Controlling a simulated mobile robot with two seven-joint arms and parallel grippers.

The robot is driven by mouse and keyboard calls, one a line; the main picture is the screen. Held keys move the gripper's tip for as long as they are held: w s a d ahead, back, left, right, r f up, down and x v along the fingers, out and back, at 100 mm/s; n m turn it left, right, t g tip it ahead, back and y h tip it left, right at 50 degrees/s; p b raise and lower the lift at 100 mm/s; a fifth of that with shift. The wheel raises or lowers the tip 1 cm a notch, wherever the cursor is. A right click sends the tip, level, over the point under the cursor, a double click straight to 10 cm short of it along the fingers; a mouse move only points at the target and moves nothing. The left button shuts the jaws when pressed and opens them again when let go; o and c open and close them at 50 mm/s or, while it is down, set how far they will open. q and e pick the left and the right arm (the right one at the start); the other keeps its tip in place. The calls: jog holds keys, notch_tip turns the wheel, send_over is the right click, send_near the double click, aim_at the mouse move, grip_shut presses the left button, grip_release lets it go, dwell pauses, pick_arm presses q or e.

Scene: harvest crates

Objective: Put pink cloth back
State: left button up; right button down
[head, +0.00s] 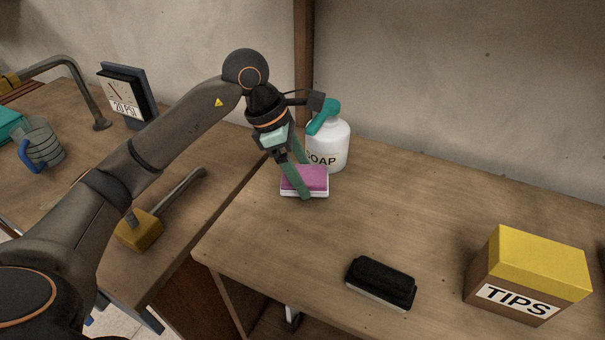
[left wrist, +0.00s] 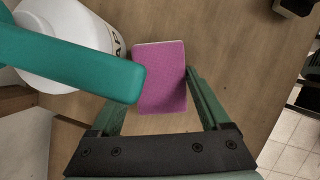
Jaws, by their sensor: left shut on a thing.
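The pink cloth (head: 318,178) looks like a flat, folded pink pad with a white lower edge. It is in front of the soap bottle (head: 332,146), at or just above the table; I cannot tell whether it touches the wood. My left gripper (head: 303,180) reaches down and is shut on it, one green finger on the near side and one on the far side. In the left wrist view, the pink cloth (left wrist: 165,80) lies between the fingers, and the bottle's teal nozzle (left wrist: 75,62) hides part of the left finger. My right gripper is not in view.
A black-topped brush or eraser (head: 381,282) and a yellow-lidded TIPS box (head: 527,276) stand toward the front right. The middle and back right of the table are clear.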

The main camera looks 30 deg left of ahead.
pick_arm(q)
jog(key=shift+w+f, duration=0.2)
jog(key=shift+f, duration=0.45)
jog(key=shift+f, duration=0.2)
jog(key=o, duration=1.2)
jog(key=shift+r, duration=0.1)
jog(key=shift+c, duration=0.2)
